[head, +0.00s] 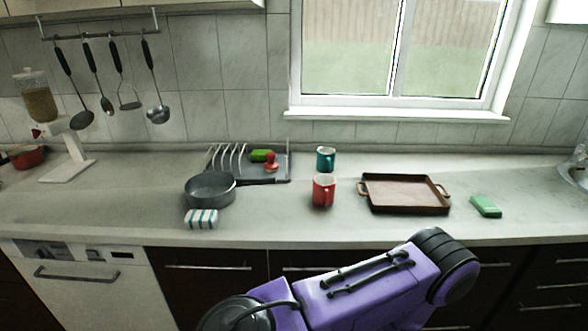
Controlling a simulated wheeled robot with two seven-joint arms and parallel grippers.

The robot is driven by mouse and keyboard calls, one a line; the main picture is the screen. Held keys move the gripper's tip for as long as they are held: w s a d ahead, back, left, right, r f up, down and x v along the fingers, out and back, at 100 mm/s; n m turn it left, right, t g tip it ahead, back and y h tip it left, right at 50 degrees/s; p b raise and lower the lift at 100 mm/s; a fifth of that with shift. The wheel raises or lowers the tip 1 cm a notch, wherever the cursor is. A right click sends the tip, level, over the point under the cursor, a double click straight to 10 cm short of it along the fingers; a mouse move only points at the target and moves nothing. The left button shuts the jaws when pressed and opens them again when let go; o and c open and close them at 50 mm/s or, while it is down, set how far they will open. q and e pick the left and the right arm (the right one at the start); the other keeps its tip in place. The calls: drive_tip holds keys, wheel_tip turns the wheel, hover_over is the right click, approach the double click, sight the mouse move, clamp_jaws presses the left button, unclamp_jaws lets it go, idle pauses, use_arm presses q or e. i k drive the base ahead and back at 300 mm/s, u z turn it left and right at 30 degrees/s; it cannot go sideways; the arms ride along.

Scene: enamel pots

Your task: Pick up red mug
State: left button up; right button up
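The red mug (322,190) stands upright on the counter, near the middle of the head view, with its handle toward the front right. A purple arm link of mine crosses the lower part of the view, in front of the counter and below the red mug. Neither of my grippers shows in the head view.
A grey pan (209,189) and a striped cloth (201,219) lie left of the red mug. A dish rack (232,160) stands behind the pan. A brown tray (404,194) and green sponge (486,206) lie right. The counter in front of the mug is clear.

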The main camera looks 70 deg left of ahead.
sight(323, 189)
drive_tip(key=u, duration=1.25)
